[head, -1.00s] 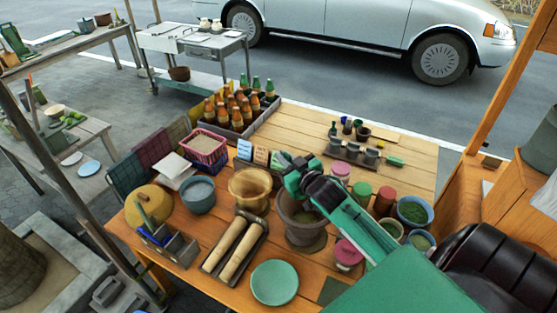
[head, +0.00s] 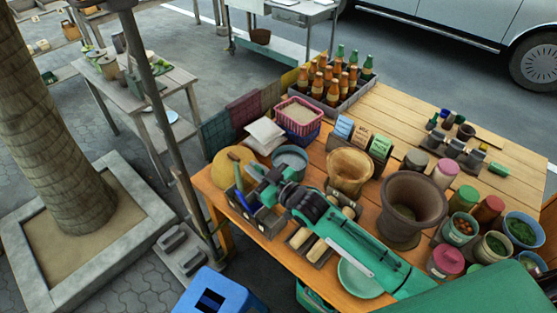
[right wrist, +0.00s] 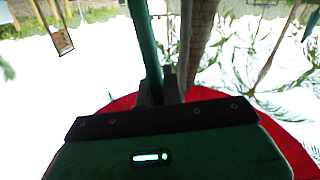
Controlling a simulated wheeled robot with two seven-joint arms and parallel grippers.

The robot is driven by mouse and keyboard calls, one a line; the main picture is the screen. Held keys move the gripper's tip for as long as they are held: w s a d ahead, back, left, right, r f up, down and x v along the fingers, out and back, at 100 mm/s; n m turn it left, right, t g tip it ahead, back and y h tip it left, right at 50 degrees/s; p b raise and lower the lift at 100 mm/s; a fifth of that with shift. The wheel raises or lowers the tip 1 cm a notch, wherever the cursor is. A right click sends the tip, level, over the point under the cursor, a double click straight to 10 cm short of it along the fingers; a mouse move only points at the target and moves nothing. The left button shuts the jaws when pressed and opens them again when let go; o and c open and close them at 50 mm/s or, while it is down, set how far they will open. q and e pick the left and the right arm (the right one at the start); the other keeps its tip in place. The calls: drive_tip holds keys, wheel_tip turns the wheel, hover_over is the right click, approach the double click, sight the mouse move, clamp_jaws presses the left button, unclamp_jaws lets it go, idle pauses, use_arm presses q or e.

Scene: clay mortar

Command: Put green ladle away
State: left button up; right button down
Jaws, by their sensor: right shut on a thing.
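My right gripper (head: 262,180) reaches from the lower right over the table to the grey divided caddy (head: 267,222) at its left front corner. It is shut on the green ladle, whose long green handle (right wrist: 146,42) rises from between the dark fingers (right wrist: 163,88) in the right wrist view. In the head view I cannot separate the ladle from the green gripper, and its bowl is not clear. The caddy holds blue and green upright items, and my gripper and arm partly cover it. My left gripper is not in view.
Wooden rollers (head: 312,246), a brown mortar (head: 411,207) and a teal plate (head: 357,279) lie to the right. A blue stool (head: 213,294) stands below the table's front edge.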

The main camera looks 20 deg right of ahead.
wheel_tip(320, 180, down, 14)
drive_tip(key=b, duration=1)
drive_tip(key=shift+s+a, duration=0.15)
drive_tip(key=shift+a, duration=0.2)
drive_tip(key=shift+r, duration=0.1)
drive_tip(key=c, duration=1.5)
unclamp_jaws()
drive_tip(key=shift+o, duration=0.2)
drive_tip(key=p+v, duration=0.5)
drive_tip(key=v, duration=0.9)
